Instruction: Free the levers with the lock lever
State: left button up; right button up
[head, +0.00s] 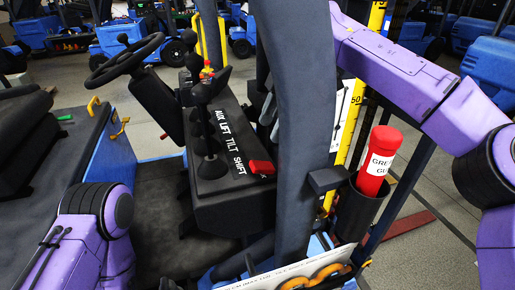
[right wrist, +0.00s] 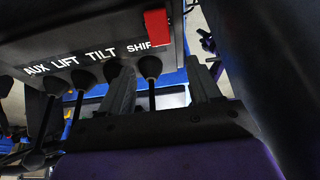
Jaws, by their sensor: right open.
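The red lock lever (head: 262,167) sits at the right end of the black lever console, beside the word SHIFT. It also shows in the right wrist view (right wrist: 157,27), at the top. Several black levers (head: 206,115) rise from boots behind the labels AUX, LIFT, TILT and SHIFT. My right gripper (head: 270,115) is partly hidden behind the dark post. In the right wrist view its two grey fingers (right wrist: 165,82) are apart and point at the console, with the SHIFT lever's stem (right wrist: 151,98) showing between them. The red lever is beyond the fingertips, untouched. My left gripper is out of view.
A thick dark post (head: 304,130) stands between the head camera and my right gripper. A red cylinder (head: 379,158) stands in a black holder (head: 357,211) right of it. A steering wheel (head: 125,60) is at left. Open floor space (head: 160,215) lies left of the console.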

aim_at(257, 164)
jog(key=x, duration=0.5)
jog(key=p+x, duration=0.1)
jog(key=x, duration=0.3)
jog(key=shift+d+f+p, duration=0.1)
jog(key=shift+f+p, duration=0.2)
jog(key=shift+f, duration=0.1)
jog(key=c, duration=1)
